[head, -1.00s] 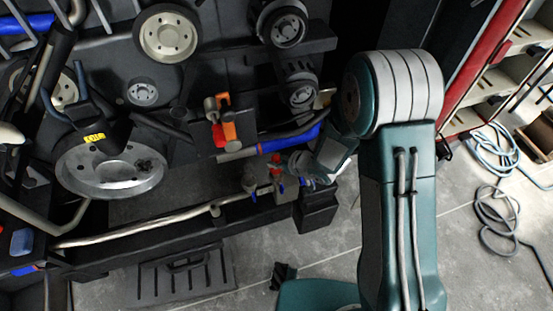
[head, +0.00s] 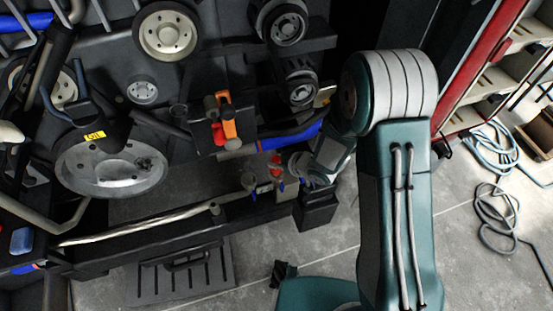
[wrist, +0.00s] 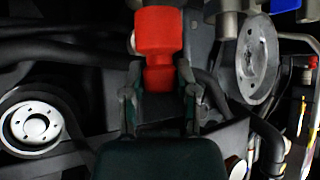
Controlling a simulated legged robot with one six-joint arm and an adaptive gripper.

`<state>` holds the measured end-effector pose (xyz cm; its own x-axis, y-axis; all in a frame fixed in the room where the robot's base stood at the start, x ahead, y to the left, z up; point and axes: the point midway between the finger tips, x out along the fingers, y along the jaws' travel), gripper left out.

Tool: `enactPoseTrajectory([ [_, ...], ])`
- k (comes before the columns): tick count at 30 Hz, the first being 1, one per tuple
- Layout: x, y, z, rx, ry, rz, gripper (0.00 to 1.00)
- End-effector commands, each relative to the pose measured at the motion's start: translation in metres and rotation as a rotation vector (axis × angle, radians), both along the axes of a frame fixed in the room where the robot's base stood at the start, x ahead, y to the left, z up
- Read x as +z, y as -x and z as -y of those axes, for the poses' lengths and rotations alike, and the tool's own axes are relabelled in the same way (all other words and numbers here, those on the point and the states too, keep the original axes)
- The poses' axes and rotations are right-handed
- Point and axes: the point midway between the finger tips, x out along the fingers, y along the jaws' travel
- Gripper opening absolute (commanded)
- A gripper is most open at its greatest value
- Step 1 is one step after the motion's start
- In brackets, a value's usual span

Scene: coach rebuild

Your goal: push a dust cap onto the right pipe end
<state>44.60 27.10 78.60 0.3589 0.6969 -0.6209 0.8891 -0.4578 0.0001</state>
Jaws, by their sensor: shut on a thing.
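In the wrist view, a red dust cap (wrist: 158,32) sits between the two fingers of my gripper (wrist: 159,88), which is shut on its narrower part. The cap's wide end points away from me, and I cannot tell whether it touches anything. In the head view, my gripper (head: 290,176) is low beside the right end of the dark beam, with a bit of the red cap (head: 276,164) showing. A blue-sleeved pipe (head: 290,138) runs just above it. A grey pipe-like end (wrist: 228,22) shows right of the cap in the wrist view. I cannot tell which is the right pipe end.
A red piece (head: 218,134) and an orange piece (head: 227,118) stand on a dark block left of my gripper. A long pale pipe (head: 150,222) runs along the dark beam. The floor at right is open, with coiled hoses (head: 492,207).

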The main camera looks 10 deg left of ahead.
Motion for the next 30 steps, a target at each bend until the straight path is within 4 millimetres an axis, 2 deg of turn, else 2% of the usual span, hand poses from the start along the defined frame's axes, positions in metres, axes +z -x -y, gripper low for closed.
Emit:
enactPoseTrajectory([
  [10, 0.000, 0.000, 0.000, 0.000, 0.000, 0.000, 0.00],
  [20, -0.012, 0.000, 0.000, -0.001, 0.000, -0.001, 0.00],
  [30, -0.012, 0.000, 0.000, 0.000, 0.000, 0.000, 0.00],
])
